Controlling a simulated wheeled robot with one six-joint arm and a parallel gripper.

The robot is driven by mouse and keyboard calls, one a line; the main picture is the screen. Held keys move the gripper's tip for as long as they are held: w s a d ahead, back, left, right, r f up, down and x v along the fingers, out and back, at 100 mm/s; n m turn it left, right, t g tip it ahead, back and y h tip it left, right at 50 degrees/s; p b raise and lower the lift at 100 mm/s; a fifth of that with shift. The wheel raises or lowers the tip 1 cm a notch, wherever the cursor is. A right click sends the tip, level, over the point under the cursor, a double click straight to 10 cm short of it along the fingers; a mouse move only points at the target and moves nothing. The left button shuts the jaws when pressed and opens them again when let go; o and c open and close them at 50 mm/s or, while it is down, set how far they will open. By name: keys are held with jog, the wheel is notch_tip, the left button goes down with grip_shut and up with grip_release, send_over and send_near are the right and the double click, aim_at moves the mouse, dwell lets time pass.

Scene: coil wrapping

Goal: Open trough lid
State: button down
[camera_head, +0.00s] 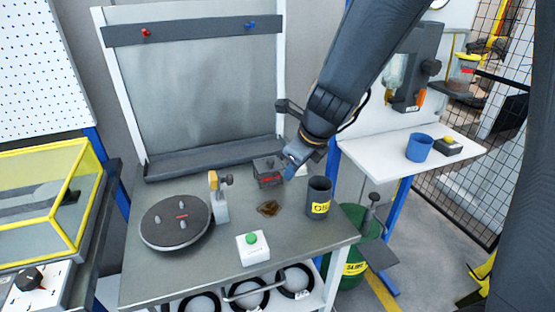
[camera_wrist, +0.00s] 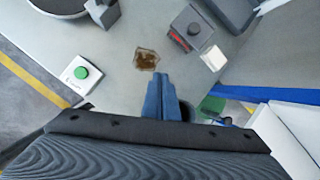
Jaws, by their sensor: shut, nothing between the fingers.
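A yellow-framed box with clear panels (camera_head: 50,195), likely the trough with its lid, stands at the far left. Its top appears closed, and its left part is cut off by the picture edge. My gripper (camera_head: 292,166) is over the right part of the grey workbench (camera_head: 190,265), well to the right of this box. In the wrist view its blue fingers (camera_wrist: 160,95) are together and empty. The box is not in the wrist view.
The bench holds a dark turntable (camera_head: 160,222), a yellow-topped post (camera_head: 218,200), a green button box (camera_head: 252,246), a small dark block (camera_head: 268,172), a brown stain (camera_head: 269,208) and a dark cup (camera_head: 318,194). A grey back panel (camera_head: 200,90) rises behind.

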aim_at(269, 172)
jog(key=w+a+r+m+t, duration=0.1)
jog(key=w+a+r+m, duration=0.15)
jog(key=w+m, duration=0.55)
jog(key=shift+m, duration=0.9)
jog(key=f+b, duration=0.1)
jog(key=f, duration=0.2)
jog(key=w+a+f+b, duration=0.1)
jog(key=f+b, duration=0.1)
jog(key=w+a+f+b, duration=0.1)
jog(key=f, duration=0.2)
jog(key=shift+f+b, duration=0.3)
jog(key=shift+f, duration=0.05)
